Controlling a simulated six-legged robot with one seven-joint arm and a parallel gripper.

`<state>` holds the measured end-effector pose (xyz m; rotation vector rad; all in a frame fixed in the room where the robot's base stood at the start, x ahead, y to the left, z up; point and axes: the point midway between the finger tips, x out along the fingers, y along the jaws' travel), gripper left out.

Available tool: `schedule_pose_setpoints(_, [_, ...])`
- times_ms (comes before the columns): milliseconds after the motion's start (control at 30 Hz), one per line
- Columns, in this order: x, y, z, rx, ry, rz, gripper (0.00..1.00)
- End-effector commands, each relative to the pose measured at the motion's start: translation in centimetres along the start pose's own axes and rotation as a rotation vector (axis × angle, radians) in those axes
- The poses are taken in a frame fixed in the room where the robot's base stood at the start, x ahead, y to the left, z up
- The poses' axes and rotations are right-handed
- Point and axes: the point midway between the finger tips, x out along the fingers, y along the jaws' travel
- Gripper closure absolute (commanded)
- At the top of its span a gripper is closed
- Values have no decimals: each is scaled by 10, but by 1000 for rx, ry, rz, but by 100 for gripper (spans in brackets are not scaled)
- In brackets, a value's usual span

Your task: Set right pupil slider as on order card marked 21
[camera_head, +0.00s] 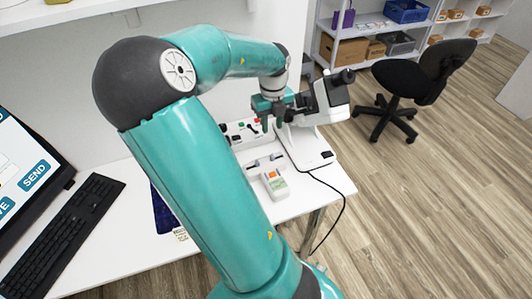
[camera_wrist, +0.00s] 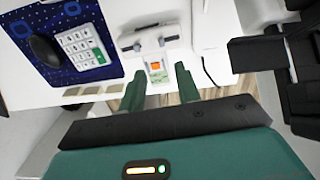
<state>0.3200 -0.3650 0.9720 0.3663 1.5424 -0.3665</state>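A white device with a grey crossbar and two dark knobs (camera_head: 264,162) lies on the white table; it may carry the pupil sliders, but their settings are too small to read. It also shows in the wrist view (camera_wrist: 150,38). Small cards (camera_wrist: 95,90) lie by the blue mat in the wrist view; a pale one shows at the table's front edge (camera_head: 181,235). I cannot read a 21 on any. My gripper (camera_head: 272,122) hangs above the table in front of the white eye instrument. In the wrist view its fingers (camera_wrist: 160,84) are apart with nothing held between them.
A handheld unit with an orange screen or button (camera_head: 275,183) lies in front of the crossbar device. The eye instrument (camera_head: 315,140) stands right, its cable over the edge. A switch panel (camera_head: 243,131) is behind. A keyboard (camera_head: 75,230) and keypad (camera_wrist: 80,46) lie left.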

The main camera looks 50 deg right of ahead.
Motion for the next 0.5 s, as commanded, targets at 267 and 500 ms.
schedule_pose_setpoints(267, [35,-5,-3,10,4,0,67])
schedule_pose_setpoints(500, [83,-4,-3,9,4,0,67])
